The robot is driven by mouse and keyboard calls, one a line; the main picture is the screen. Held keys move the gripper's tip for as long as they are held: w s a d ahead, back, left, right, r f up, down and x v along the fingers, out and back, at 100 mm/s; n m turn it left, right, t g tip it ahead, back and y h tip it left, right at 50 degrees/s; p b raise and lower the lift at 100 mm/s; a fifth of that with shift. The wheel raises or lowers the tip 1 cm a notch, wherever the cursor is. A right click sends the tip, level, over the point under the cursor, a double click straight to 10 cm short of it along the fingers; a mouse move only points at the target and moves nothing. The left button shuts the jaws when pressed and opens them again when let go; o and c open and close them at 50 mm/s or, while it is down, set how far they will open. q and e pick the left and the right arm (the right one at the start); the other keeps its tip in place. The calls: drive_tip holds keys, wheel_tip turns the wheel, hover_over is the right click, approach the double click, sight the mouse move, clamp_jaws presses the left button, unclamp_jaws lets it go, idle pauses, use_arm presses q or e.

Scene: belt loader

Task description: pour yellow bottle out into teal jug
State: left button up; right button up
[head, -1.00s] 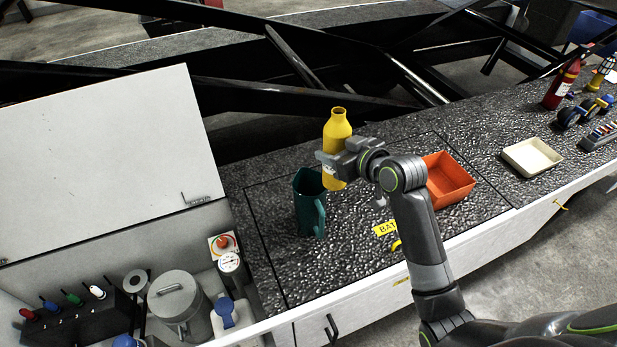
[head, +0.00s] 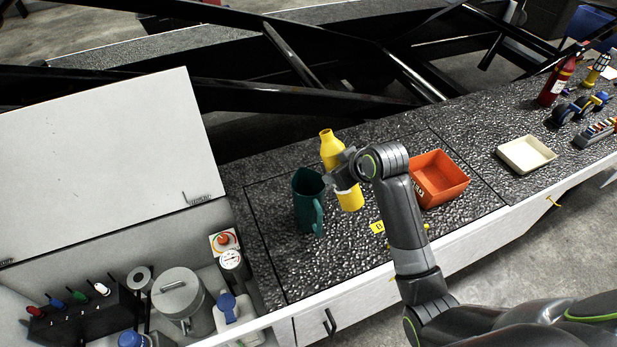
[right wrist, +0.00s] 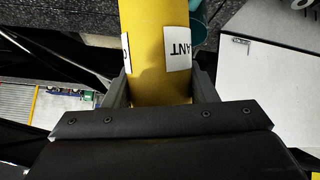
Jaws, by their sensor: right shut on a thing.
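The yellow bottle (head: 331,149) is held in my right gripper (head: 342,178) above the dark speckled worktop, its neck tilted to the left in the head view. In the right wrist view the bottle (right wrist: 157,50) stands between both fingers, with white labels on its side. The teal jug (head: 307,205) stands upright on the worktop just left of the bottle, handle towards the front right. The bottle's mouth is higher than the jug's rim and to its right. Part of the jug (right wrist: 199,22) shows behind the bottle in the wrist view. My left gripper is not in view.
An orange tray (head: 462,187) and a cream tray (head: 549,153) lie to the right. A red extinguisher (head: 549,92) stands at the far right. An open white lid (head: 100,160) rises at the left, above a bay with a grey canister (head: 172,287). Dark beams run behind.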

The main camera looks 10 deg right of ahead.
drive_tip(key=shift+r+g+h, duration=0.15)
drive_tip(key=shift+g+h, duration=0.15)
drive_tip(key=shift+g, duration=0.1)
drive_tip(key=g, duration=0.1)
drive_tip(key=f+g+h, duration=0.1)
drive_tip(key=h, duration=0.1)
drive_tip(key=shift+s+d+f+n+g, duration=0.25)
drive_tip(key=shift+s+f+n+g, duration=0.05)
drive_tip(key=shift+f+g, duration=0.1)
wheel_tip(320, 180, down, 2)
drive_tip(key=g+h, duration=0.2)
drive_tip(key=shift+f+g, duration=0.2)
drive_tip(key=shift+g, duration=0.2)
drive_tip(key=shift+f+n+g+h, duration=0.4)
drive_tip(key=shift+f+g+h, duration=0.7)
drive_tip(key=shift+f+g, duration=0.25)
idle(0.6)
